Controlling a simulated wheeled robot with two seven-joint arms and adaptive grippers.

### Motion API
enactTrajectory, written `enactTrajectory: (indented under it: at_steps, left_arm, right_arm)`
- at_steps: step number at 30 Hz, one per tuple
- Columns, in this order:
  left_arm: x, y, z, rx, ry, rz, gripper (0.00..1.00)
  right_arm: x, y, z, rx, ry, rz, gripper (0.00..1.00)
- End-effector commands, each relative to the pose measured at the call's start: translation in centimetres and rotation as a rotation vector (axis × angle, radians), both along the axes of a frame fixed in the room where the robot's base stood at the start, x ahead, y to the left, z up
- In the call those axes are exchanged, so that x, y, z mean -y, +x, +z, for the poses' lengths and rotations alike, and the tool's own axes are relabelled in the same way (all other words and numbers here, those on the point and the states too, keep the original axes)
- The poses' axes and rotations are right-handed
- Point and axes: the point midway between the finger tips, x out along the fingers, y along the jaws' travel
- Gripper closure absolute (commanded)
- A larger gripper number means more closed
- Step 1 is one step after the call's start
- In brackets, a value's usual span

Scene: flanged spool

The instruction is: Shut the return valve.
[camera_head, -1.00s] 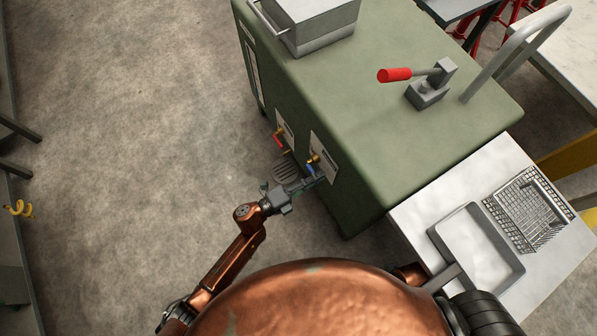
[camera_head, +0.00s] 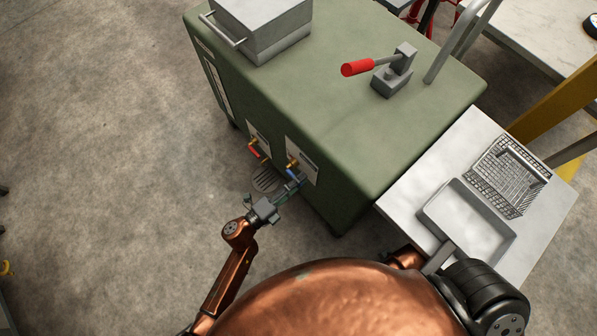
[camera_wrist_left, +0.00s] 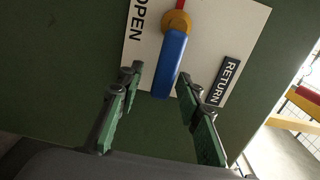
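The return valve's blue lever (camera_wrist_left: 171,64) hangs from a brass pivot (camera_wrist_left: 177,22) on a white plate (camera_wrist_left: 212,43). The plate reads OPEN at left and carries a dark RETURN label (camera_wrist_left: 224,81). In the head view the blue lever (camera_head: 293,174) is on the front of the green cabinet, partly hidden by my gripper. My left gripper (camera_wrist_left: 158,78) is open, one green-padded finger on each side of the lever's free end, with gaps visible. It also shows in the head view (camera_head: 290,187). My right gripper is not in view.
A second valve with a red lever (camera_head: 254,151) is left of the blue one. A floor drain (camera_head: 266,180) lies below. The green cabinet (camera_head: 330,105) carries a grey box (camera_head: 262,28) and a red-handled lever (camera_head: 358,67). A side table with a tray (camera_head: 468,222) stands at right.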

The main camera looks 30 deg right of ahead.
Motion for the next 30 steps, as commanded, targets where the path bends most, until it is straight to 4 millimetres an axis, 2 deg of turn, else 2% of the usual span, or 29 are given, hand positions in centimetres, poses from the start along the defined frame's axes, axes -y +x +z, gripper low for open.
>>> enactTrajectory:
  at_steps: [7,11,24,30]
  left_arm:
    - [0.0,0.0,0.1,-0.001,-0.001,-0.001,0.67]
    - [-1.0,-0.3,0.0,-0.002,-0.002,0.000,0.67]
    - [-9.1,-2.6,0.0,-0.001,0.002,0.000,0.67]
    - [-11.1,-3.2,0.0,-0.001,0.000,-0.001,0.67]
  right_arm:
    - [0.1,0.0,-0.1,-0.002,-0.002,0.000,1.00]
    - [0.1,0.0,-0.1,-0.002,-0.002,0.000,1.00]
    - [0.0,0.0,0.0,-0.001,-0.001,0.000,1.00]
    - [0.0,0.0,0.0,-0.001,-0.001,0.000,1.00]
